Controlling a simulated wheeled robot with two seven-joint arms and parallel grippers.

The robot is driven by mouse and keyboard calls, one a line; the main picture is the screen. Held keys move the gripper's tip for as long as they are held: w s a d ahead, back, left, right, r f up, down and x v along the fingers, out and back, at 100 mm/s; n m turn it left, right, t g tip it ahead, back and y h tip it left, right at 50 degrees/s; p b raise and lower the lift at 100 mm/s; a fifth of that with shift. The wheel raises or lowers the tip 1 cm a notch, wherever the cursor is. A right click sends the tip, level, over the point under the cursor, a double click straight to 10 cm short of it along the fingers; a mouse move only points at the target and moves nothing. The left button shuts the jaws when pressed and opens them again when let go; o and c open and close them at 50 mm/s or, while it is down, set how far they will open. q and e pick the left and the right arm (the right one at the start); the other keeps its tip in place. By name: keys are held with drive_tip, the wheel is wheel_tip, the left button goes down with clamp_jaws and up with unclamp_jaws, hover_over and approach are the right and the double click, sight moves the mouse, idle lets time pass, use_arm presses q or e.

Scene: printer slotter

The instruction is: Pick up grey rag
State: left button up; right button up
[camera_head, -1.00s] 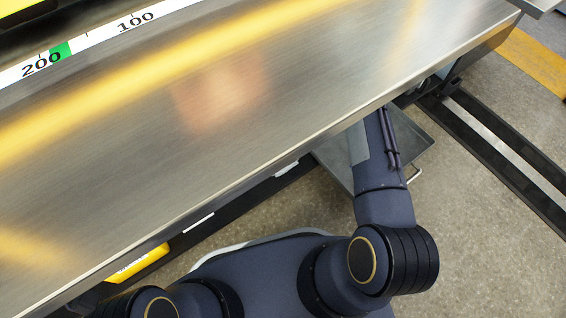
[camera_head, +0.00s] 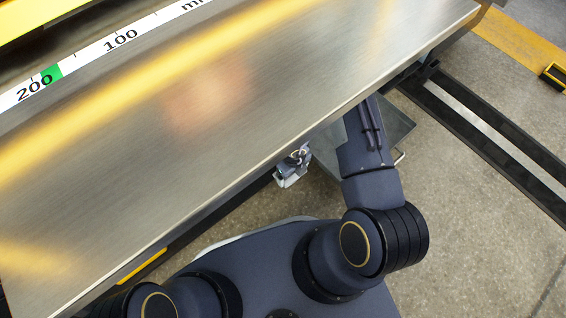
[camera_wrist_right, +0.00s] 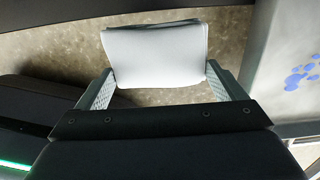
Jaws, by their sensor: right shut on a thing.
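The grey rag (camera_wrist_right: 155,55) is a pale grey folded cloth between the two fingers of my right gripper (camera_wrist_right: 160,88) in the right wrist view. The gripper is shut on it, with one finger at each side, and the floor shows behind the cloth. In the head view my right gripper (camera_head: 291,172) shows small just below the table's front edge, with a pale patch at its end. The table edge hides part of that arm. My left gripper is not in view.
A large metal table (camera_head: 130,150) fills the upper left, with a marked ruler strip (camera_head: 120,40) along its back. A grey tray (camera_head: 395,130) sits under the table edge beside my right arm. Dark floor rails (camera_head: 490,140) run at the right. Open floor lies lower right.

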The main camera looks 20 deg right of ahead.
drive_tip(key=s+d+b, duration=0.2)
drive_tip(key=s+b, duration=0.2)
drive_tip(key=s, duration=0.2)
drive_tip(key=shift+b, duration=0.35)
drive_tip(key=shift+s+d, duration=0.1)
drive_tip(key=shift+s, duration=0.05)
drive_tip(key=o, duration=0.4)
drive_tip(key=c, duration=0.3)
